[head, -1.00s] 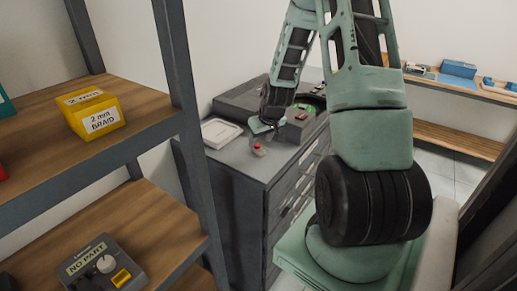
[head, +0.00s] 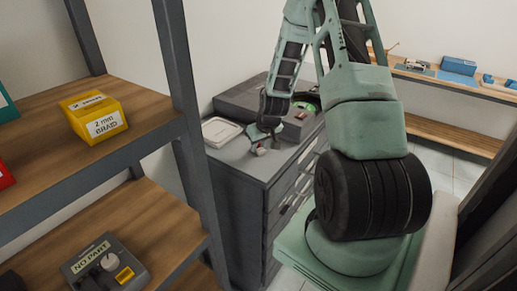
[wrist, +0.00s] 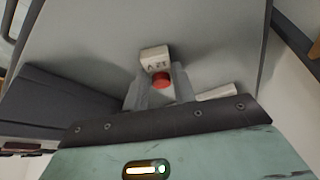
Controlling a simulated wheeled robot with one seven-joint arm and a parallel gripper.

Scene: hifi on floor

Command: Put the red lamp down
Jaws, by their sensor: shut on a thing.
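The red lamp has a red dome on a small pale base marked "12 V". It shows between my fingers in the wrist view (wrist: 161,80) and small at my fingertips in the head view (head: 260,150). My gripper (wrist: 158,76) is shut on the lamp; it also shows in the head view (head: 266,139), over the grey cabinet top (head: 238,160). The fingers hide part of the lamp. I cannot tell whether its base touches the cabinet top.
A white tray (head: 221,132) lies left of my gripper on the cabinet. A dark raised case (head: 238,103) stands behind. A shelf with a yellow bin (head: 93,115) and a grey "NO PART" box (head: 104,268) is at left. The cabinet's front corner looks clear.

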